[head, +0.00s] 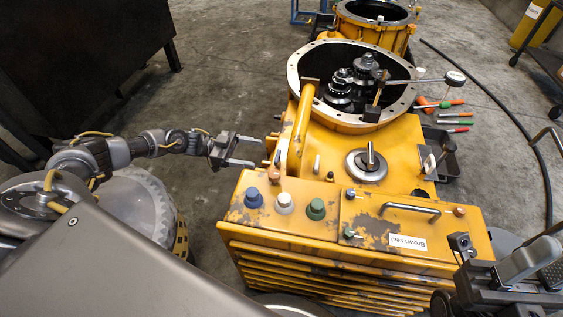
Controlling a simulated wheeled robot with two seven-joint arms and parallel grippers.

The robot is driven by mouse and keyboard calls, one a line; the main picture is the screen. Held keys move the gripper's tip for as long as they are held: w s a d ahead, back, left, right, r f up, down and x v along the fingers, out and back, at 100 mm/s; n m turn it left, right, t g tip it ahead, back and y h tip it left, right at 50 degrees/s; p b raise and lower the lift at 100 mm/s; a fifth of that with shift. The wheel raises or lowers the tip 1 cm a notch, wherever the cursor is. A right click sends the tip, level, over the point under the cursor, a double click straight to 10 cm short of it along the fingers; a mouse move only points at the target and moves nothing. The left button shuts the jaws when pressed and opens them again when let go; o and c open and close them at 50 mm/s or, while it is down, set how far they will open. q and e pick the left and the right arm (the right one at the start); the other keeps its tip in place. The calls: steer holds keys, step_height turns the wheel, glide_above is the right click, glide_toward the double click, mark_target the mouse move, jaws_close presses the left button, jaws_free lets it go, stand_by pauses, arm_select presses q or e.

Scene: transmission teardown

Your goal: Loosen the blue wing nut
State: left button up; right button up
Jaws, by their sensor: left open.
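A blue, knob-like piece (253,197) stands on the front left of the worn yellow transmission housing (330,240). It is the only clearly blue fitting on the housing; at this size I cannot make out wings on it. A white knob (285,202) and a green knob (316,208) stand to its right. My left gripper (256,152) is open and empty, beyond the blue piece and left of the housing, with its fingers pointing right. It is apart from the blue piece. My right gripper (463,263) is at the lower right, by the housing's right side; its jaw opening is unclear.
A curved yellow pipe (303,118) rises just right of my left gripper. The open bell housing with gears (340,88) lies behind. A metal handle (410,207) crosses the top plate. Coloured-handled tools (455,130) lie at right.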

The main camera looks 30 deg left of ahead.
mark_target(276, 157)
arm_select(q)
steer(key=b+x, duration=0.1)
steer(key=x, duration=0.9)
steer(key=shift+d, duration=0.4)
steer(key=c, duration=1)
